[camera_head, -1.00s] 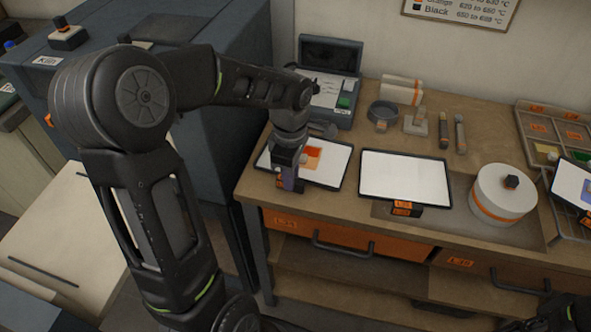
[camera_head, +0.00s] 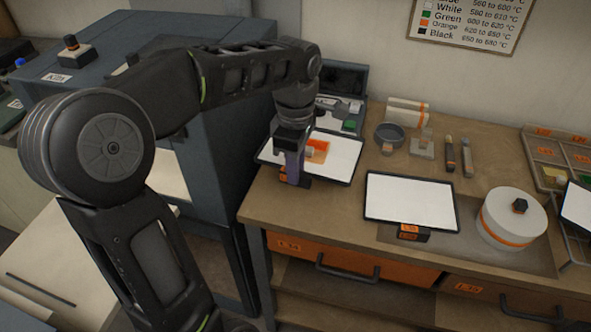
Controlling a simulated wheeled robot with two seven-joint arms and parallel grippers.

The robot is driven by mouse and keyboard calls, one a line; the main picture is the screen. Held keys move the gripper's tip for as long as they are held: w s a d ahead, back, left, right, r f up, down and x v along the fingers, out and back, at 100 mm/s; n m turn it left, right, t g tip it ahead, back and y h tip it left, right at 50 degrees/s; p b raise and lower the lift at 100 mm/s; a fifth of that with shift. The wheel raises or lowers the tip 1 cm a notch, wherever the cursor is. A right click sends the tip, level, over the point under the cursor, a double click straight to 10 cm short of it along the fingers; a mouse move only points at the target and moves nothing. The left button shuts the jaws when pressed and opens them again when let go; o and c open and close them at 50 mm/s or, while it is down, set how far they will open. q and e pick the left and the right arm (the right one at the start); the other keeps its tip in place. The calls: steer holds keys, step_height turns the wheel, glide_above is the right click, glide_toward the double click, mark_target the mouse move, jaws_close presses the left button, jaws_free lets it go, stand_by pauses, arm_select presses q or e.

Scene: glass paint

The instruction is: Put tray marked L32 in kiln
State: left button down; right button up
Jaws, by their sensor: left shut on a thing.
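My left gripper (camera_head: 291,168) is shut on the front handle of a dark-rimmed white tray (camera_head: 342,157) with an orange patch. The tray appears raised a little above the left part of the bench. Its orange front label is mostly hidden by the gripper, so I cannot read it. A second white tray (camera_head: 410,200) lies to its right, with small orange labels that I cannot read surely. The large grey-blue cabinet (camera_head: 60,95) at left, with a small white label on top, looks like the kiln. My arm covers much of it. My right gripper is out of view.
The wooden bench (camera_head: 335,222) has an orange drawer below. A round white container (camera_head: 512,222) stands right of the second tray. A grey box (camera_head: 345,78) sits close behind the held tray. A pale panel (camera_head: 60,255) extends at lower left.

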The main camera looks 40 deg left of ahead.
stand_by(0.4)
arm_select(q)
steer(key=shift+r+p, duration=1.25)
steer(key=shift+r, duration=0.3)
steer(key=shift+w+f, duration=0.1)
